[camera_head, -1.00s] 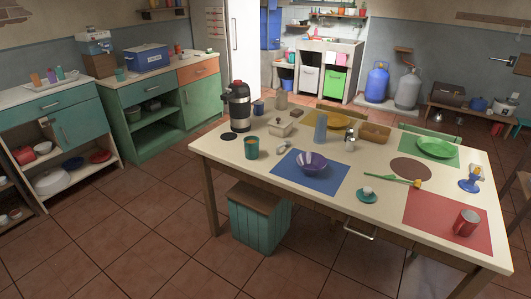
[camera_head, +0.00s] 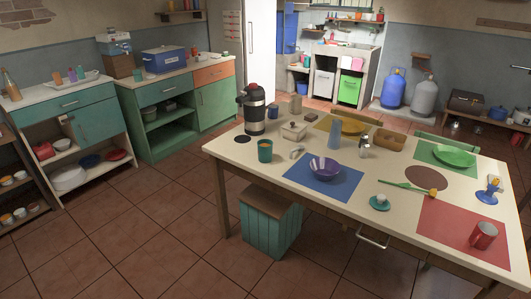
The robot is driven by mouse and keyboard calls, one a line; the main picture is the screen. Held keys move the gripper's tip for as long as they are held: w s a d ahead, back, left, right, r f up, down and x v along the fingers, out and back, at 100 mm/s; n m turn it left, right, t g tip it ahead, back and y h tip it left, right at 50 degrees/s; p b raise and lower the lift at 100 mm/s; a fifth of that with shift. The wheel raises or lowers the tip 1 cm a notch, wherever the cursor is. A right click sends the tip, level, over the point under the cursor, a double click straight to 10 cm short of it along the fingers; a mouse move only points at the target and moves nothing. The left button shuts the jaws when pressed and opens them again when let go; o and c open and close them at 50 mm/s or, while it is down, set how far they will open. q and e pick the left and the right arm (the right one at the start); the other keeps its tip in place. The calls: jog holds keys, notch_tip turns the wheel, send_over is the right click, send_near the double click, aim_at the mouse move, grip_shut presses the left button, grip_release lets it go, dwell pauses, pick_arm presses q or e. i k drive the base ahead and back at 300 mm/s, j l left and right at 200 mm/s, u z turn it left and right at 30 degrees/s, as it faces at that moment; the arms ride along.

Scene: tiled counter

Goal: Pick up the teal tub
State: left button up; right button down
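A teal cup-shaped tub (camera_head: 265,151) with a brownish inside stands upright on the near left part of the cream table, beside a dark round mat. A larger teal slatted box (camera_head: 262,228) with a brown top stands on the floor under the table's left end. A small teal dish (camera_head: 380,203) with a pale piece on it sits near the table's front edge. I cannot tell for certain which of these the task calls the tub. Neither of my grippers is in view, and nothing is seen touching these things.
The cream table (camera_head: 400,220) also bears a black and steel flask (camera_head: 254,110), a purple bowl (camera_head: 325,169) on a blue mat, a green plate (camera_head: 455,157) and a red mug (camera_head: 483,236). Green cabinets (camera_head: 165,125) line the left wall. The tiled floor between is open.

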aim_at(265, 151)
jog(key=i+j+z, duration=0.1)
jog(key=z, duration=0.8)
jog(key=i+j+z, duration=0.2)
jog(key=j+z, duration=0.2)
jog(key=j, duration=0.15)
jog(key=i+j+z, duration=0.2)
jog(key=j, duration=0.15)
jog(key=i+j, duration=0.1)
jog(key=j, duration=0.35)
jog(key=i+j+z, duration=0.1)
jog(key=j, duration=0.3)
jog(key=i+j, duration=0.1)
jog(key=j, duration=0.35)
